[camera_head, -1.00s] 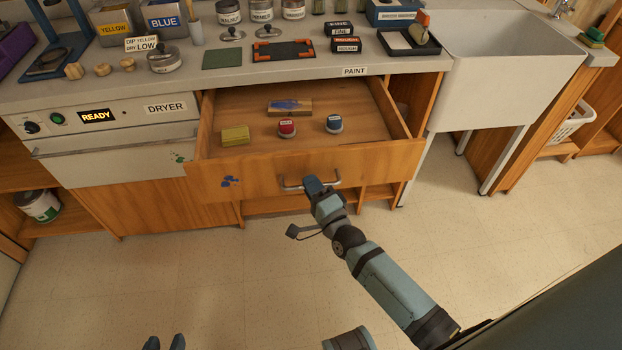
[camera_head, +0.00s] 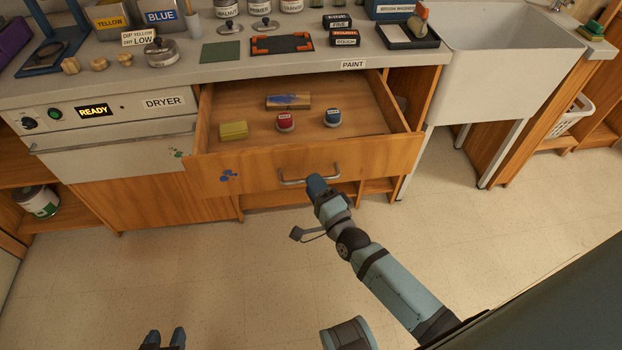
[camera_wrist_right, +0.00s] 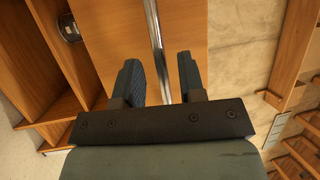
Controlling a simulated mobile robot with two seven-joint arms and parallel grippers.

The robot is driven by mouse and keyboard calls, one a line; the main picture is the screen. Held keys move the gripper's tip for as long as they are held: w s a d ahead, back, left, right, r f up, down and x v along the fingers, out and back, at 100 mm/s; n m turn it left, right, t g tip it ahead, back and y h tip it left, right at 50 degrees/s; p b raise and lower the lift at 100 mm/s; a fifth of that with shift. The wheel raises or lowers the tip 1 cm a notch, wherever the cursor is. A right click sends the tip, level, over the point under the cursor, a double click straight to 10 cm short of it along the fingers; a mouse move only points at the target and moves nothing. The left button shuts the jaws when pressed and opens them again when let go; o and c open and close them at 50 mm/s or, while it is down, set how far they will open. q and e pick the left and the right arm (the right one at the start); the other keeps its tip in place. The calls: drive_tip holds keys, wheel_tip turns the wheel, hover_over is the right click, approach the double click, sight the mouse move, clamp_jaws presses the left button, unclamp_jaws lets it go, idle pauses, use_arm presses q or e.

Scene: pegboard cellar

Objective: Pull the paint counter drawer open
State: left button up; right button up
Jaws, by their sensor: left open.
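The paint counter drawer (camera_head: 270,174) is pulled well out from under the counter, below the PAINT label. Its metal bar handle (camera_head: 293,182) is on the middle of the front. My right gripper (camera_head: 317,183) is at the handle's right half. In the right wrist view its two fingers (camera_wrist_right: 162,80) stand apart, with the handle bar (camera_wrist_right: 157,40) running between them and clear gaps beside it. Whether the bar is fully within the jaws is hard to tell. My left gripper (camera_head: 164,338) is low at the bottom edge, open and empty, far from the drawer.
The dryer (camera_head: 115,135) is left, the sink (camera_head: 500,70) right. The floor in front is clear.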

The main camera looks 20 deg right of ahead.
drive_tip(key=v, duration=1.1)
drive_tip(key=shift+s, duration=0.35)
